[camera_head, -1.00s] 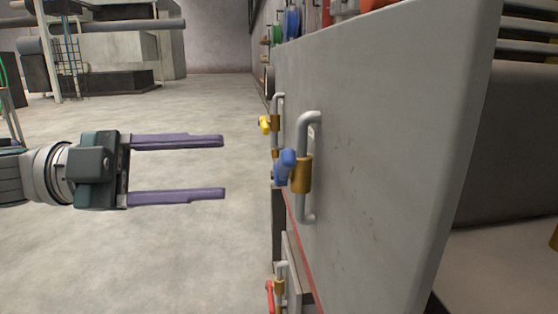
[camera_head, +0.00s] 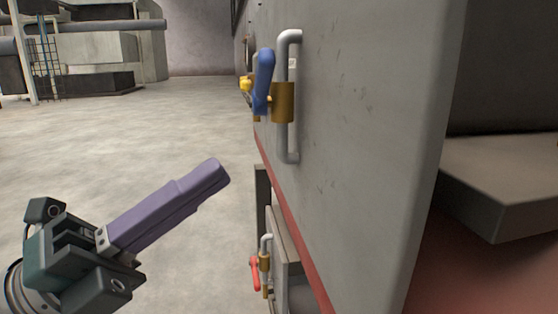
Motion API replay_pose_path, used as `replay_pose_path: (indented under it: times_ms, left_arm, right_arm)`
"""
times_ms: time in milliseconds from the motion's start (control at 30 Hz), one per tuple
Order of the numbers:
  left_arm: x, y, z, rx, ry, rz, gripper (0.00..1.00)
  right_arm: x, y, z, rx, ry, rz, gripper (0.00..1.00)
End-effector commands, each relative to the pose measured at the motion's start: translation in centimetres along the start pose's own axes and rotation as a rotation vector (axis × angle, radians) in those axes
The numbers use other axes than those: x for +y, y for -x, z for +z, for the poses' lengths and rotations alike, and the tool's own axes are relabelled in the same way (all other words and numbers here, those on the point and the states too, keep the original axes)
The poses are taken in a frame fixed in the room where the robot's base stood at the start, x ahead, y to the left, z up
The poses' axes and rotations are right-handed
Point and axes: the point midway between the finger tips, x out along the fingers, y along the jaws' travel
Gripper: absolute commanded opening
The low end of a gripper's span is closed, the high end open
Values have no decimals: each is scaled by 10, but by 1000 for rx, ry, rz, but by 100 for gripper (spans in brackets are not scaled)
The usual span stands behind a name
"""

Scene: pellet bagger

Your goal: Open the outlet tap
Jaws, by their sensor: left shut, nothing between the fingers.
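A tap with a blue lever (camera_head: 264,80) and a brass body (camera_head: 283,102) sits on a grey bent pipe on the side panel. The lever stands nearly upright in the picture. A tap with a yellow handle (camera_head: 246,84) shows partly hidden behind it. A tap with a red lever (camera_head: 255,273) sits low on another pipe. I cannot tell which is the outlet tap. My left gripper (camera_head: 216,172) is shut and empty, its purple fingers pointing up and right. It is below and left of the blue lever, apart from all taps. My right gripper is not in view.
The large grey panel (camera_head: 365,140) with a red lower edge fills the right side. A dark recess and a grey ledge (camera_head: 500,195) lie beyond its edge. The concrete floor (camera_head: 150,130) left of the panel is clear. Grey machinery (camera_head: 95,55) stands far back left.

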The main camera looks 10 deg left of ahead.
Motion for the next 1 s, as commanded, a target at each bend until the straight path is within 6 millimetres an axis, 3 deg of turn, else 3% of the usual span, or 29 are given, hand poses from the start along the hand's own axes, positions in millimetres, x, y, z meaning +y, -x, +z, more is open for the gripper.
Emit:
replay_pose_path:
  times_ms: [33, 133, 300, 467, 667, 1000]
  left_arm:
    - [12, 12, -10, -54, -87, -10, 0]
    - [16, 24, -15, -148, -266, -5, 0]
    - [19, 38, -18, -246, -462, 30, 0]
    - [18, 38, -16, -273, -523, 43, 0]
    - [16, 10, -9, -271, -525, 39, 0]
    - [14, -59, 10, -269, -525, 38, 0]
  right_arm:
    - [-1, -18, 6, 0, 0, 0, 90]
    - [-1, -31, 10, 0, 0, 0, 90]
    - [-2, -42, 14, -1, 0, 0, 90]
    - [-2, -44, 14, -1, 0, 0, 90]
    - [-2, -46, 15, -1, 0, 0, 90]
    - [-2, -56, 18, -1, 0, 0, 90]
